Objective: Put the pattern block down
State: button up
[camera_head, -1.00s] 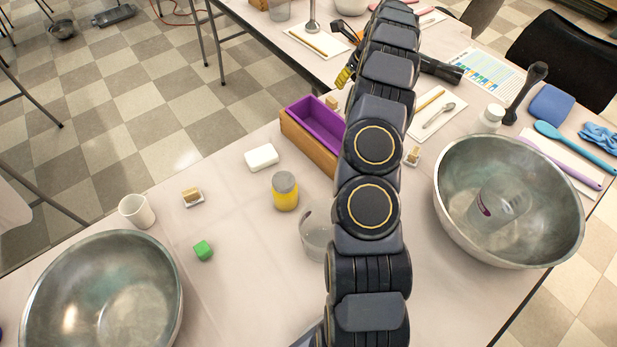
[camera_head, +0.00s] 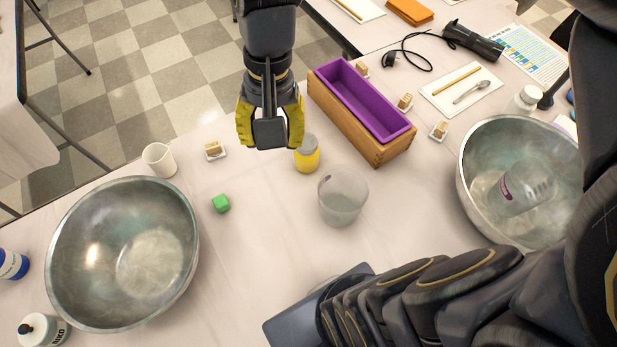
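A small green block (camera_head: 221,203) lies on the pale table, to the right of the large left metal bowl; it is the only plain block I can make out, and no pattern shows on it. My gripper (camera_head: 270,138) hangs above the table's far edge, up and to the right of the green block and clearly apart from it. Its two yellow-padded fingers are spread wide. A dark grey part shows between them, which looks like the gripper's own body. I see no block between the fingers. The gripper hides the table behind it.
A metal bowl (camera_head: 65,240) stands left, another (camera_head: 467,190) right with a clear beaker inside. A yellow jar (camera_head: 307,158), a clear cup (camera_head: 343,200), a white cup (camera_head: 158,160) and a wooden box (camera_head: 350,125) with purple lining stand around. Table near the green block is clear.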

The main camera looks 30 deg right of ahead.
jog(key=s+f+n+g+h, duration=0.1)
jog(key=s+n, duration=0.5)
jog(key=s, duration=0.5)
jog(key=shift+a+f, duration=0.2)
jog(key=shift+a, duration=0.1)
